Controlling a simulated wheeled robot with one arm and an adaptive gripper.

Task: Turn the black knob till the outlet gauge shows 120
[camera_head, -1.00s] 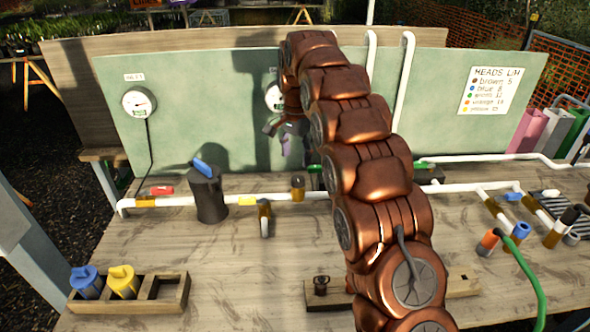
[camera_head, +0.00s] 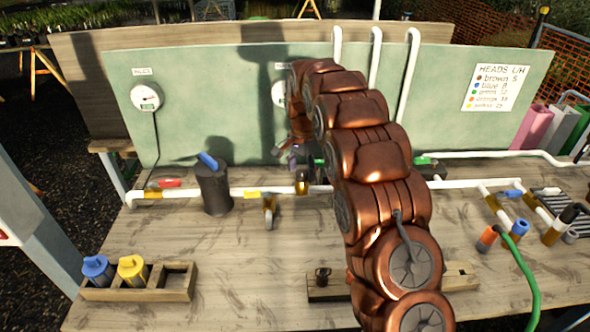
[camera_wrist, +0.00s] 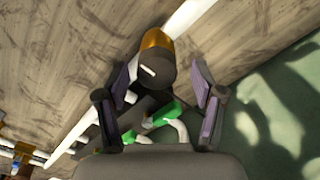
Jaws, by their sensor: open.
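The black knob (camera_wrist: 148,70) has a white mark and sits by a brass fitting (camera_wrist: 157,39) on the white pipe. My gripper (camera_wrist: 160,72) is open, with one purple-lined finger on each side of the knob in the wrist view; I cannot tell whether either touches it. In the head view my gripper (camera_head: 293,158) is just above the pipe, and the knob there is mostly obscured. One round gauge (camera_head: 146,97) hangs at the left of the green panel. A second gauge (camera_head: 278,93) is half hidden behind my arm, and its reading cannot be seen.
A dark cylinder with a blue lever (camera_head: 213,188) stands left on the pipe. A wooden tray (camera_head: 138,294) holds a blue and a yellow piece at front left. A wooden block (camera_head: 328,292) lies at the front. The green panel (camera_head: 220,110) stands close behind.

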